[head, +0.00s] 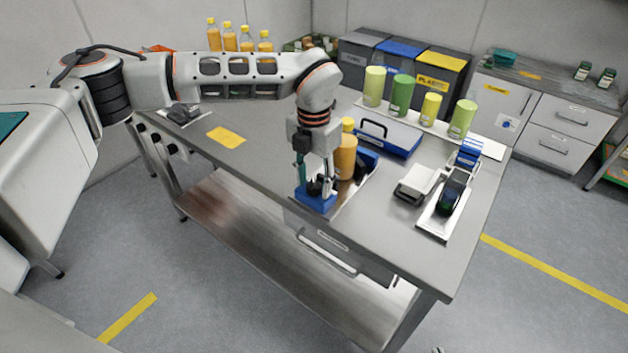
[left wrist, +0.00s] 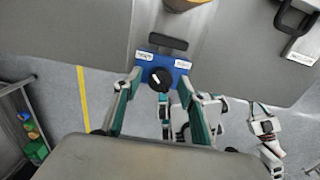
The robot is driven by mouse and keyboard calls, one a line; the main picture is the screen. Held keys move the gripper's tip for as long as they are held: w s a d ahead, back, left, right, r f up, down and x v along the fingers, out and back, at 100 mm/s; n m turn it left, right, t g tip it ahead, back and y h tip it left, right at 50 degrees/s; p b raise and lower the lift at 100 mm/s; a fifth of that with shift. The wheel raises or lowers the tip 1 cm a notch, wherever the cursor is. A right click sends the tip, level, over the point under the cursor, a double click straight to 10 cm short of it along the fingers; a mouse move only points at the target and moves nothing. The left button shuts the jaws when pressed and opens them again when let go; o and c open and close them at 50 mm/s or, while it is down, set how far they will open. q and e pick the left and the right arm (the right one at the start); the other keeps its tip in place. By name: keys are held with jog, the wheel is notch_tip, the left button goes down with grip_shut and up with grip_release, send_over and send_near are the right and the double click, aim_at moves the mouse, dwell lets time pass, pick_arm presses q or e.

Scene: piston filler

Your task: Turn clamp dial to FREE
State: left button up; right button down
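The clamp dial (left wrist: 160,79) is a round black knob with a white pointer mark on a blue block (left wrist: 157,64). The mark slants to the upper left in the left wrist view. White labels sit at the block's left and right corners, too small to read. In the head view the blue block (head: 317,204) is at the table's front edge. My left gripper (head: 314,181) points down over it. In the left wrist view its fingers (left wrist: 159,84) are apart, one on each side of the dial; I cannot tell whether they touch it. My right gripper is not seen.
An orange bottle (head: 346,158) stands just behind the left gripper. A blue case (head: 388,138) with a black handle lies further back. A white device (head: 418,184) and a dark one (head: 452,194) are to the right. The table's front left is mostly clear.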

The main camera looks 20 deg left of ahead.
aim_at(314, 185)
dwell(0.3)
pick_arm(q)
notch_tip(314, 185, up, 12)
dwell(0.5)
